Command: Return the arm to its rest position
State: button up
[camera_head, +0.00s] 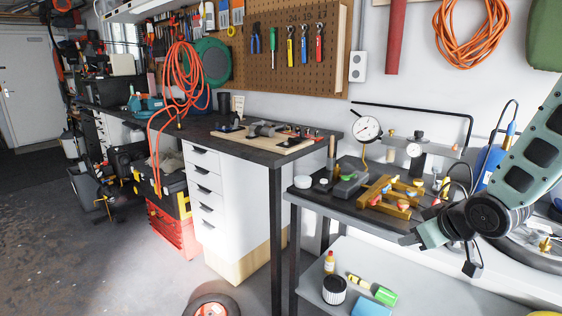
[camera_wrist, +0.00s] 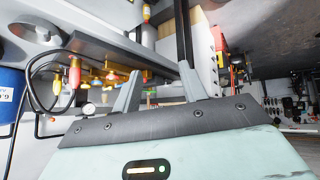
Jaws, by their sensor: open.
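My arm comes in from the right edge of the head view, with green links and a dark round wrist joint. My gripper (camera_head: 408,239) is at its lower left end, by the front edge of the dark metal bench (camera_head: 345,212). In the wrist view my gripper (camera_wrist: 158,76) shows two grey fingers standing well apart. I see nothing between them, so it is open and empty. The wrist view is tilted, with the bench and brass fittings beyond the fingers.
A blue cylinder (camera_head: 489,166) stands behind my arm. Floor space (camera_head: 110,270) is open at left.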

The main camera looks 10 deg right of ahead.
jog(key=s+a+r+n+g+p, duration=0.1)
jog(key=s+a+r+g, duration=0.1)
jog(key=s+a, duration=0.5)
jog(key=s+a+r+n+g+p, duration=0.1)
jog(key=s+a+r+g, duration=0.15)
jog(key=a, duration=0.75)
jog(key=s+a+r+n+g, duration=0.1)
jog(key=s+a+g, duration=0.1)
jog(key=s+a, duration=0.2)
jog(key=s+a+r+n+g+p, duration=0.1)
jog(key=s+a, duration=0.3)
jog(key=s, duration=0.6)
jog(key=shift+s+n+g, duration=0.3)
jog(key=shift+s+g, duration=0.1)
jog(key=shift+g, duration=0.15)
jog(key=shift+d+r, duration=0.1)
